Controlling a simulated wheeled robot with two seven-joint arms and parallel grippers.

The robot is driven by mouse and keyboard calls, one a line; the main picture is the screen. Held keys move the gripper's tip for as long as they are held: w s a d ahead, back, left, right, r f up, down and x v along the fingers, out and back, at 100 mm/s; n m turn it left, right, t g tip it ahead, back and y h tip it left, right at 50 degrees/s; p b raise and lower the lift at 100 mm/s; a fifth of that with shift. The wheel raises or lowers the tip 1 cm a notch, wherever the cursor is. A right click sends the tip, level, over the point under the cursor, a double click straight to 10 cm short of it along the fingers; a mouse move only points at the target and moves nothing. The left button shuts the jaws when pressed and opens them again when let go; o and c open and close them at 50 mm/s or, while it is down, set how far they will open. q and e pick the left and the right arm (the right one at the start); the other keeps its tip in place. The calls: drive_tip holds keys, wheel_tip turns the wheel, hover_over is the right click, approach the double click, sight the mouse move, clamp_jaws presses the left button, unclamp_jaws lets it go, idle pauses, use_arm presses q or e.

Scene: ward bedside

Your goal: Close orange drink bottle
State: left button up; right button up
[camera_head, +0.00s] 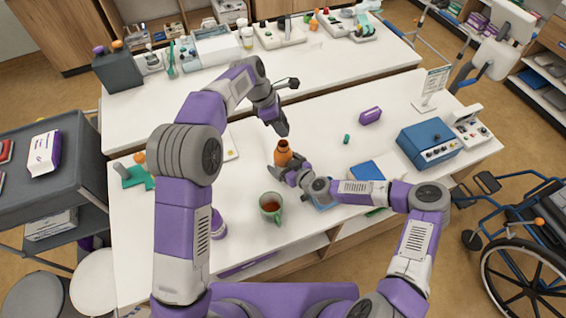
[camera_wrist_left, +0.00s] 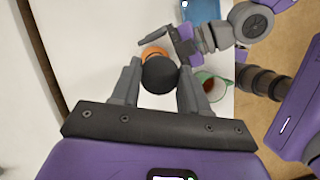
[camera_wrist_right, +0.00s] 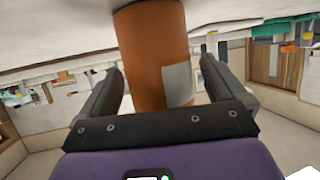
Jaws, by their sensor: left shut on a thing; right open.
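The orange drink bottle (camera_head: 283,158) stands upright on the white table with its dark mouth open. It fills the middle of the right wrist view (camera_wrist_right: 152,55), and a bit of its orange rim shows in the left wrist view (camera_wrist_left: 152,51). My left gripper (camera_head: 282,130) is above the bottle, shut on a round black cap (camera_wrist_left: 160,75). The cap covers most of the bottle in the left wrist view. My right gripper (camera_wrist_right: 160,85) is open, its fingers on either side of the bottle body. Whether they touch it I cannot tell.
A green mug (camera_head: 271,208) with brown drink stands in front of the bottle. A purple case (camera_head: 371,116), a small green item (camera_head: 347,139) and a blue device box (camera_head: 427,143) are to the right. The table between bottle and purple case is mostly clear.

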drive_tip(key=c, duration=1.5)
use_arm(q)
hover_over(288, 149)
drive_tip(key=a, duration=0.2)
drive_tip(key=shift+w+f, duration=0.2)
drive_tip(key=shift+f, duration=1.05)
drive_tip(key=shift+w+f, duration=0.2)
drive_tip(key=shift+f, duration=1.05)
drive_tip(key=shift+f, duration=0.9)
drive_tip(key=shift+f, duration=0.55)
